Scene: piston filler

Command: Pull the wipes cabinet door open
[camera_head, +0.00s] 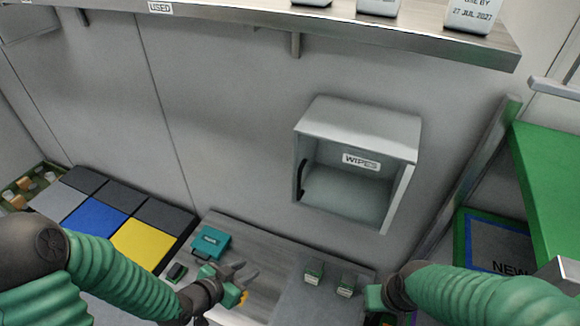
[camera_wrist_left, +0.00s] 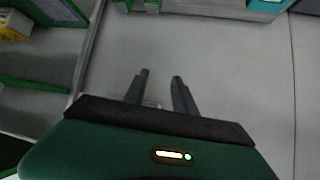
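The wipes cabinet (camera_head: 360,120) is a grey box on the wall, right of centre in the head view. Its label (camera_head: 361,161) reads WIPES, and a dark vertical handle (camera_head: 301,180) is at the left of its front. The interior shows through the front; I cannot tell whether a clear door covers it. My left gripper (camera_head: 246,275) is below and left of the cabinet, apart from the handle. Its fingers are spread and empty, also in the left wrist view (camera_wrist_left: 161,88). My right gripper (camera_head: 375,297) is below the cabinet; its fingers are not clear.
A metal shelf (camera_head: 420,30) with white containers runs above the cabinet. Below are a worktop (camera_head: 260,250) with a teal box (camera_head: 210,242) and small green-and-white items (camera_head: 314,272). Coloured bins (camera_head: 140,240) stand left, a green surface (camera_head: 550,180) right. Wall space before the cabinet is clear.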

